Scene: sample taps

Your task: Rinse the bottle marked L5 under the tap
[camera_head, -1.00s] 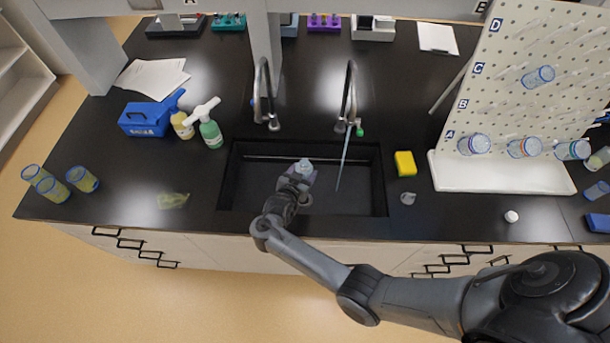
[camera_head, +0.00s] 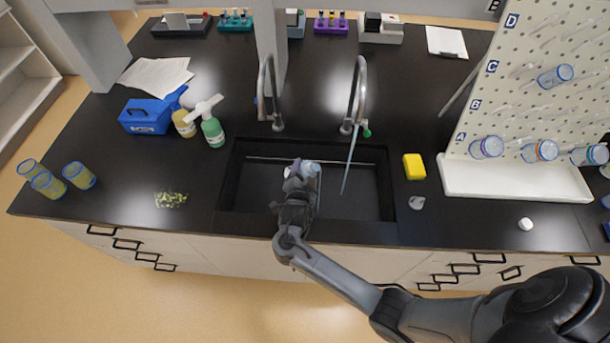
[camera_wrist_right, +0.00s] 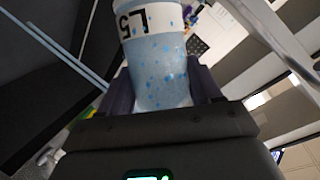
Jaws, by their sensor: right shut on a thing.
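My right gripper (camera_head: 299,176) is over the sink (camera_head: 270,185), shut on a bottle (camera_head: 310,168). In the right wrist view the bottle (camera_wrist_right: 155,60) is clear with blue specks and a white band marked L5, held between the two fingers. In the head view it looks tipped to the right, and a thin pale streak hangs below its right end. The right tap (camera_head: 355,100) runs a thin water stream (camera_head: 349,168) into the sink, to the right of the bottle and apart from it. My left gripper is out of view.
The left tap (camera_head: 268,95) stands behind the sink. A yellow sponge (camera_head: 414,166) lies right of it, near a pegboard rack (camera_head: 530,100) with bottles. Spray bottles (camera_head: 212,130) and a blue box (camera_head: 147,116) are left.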

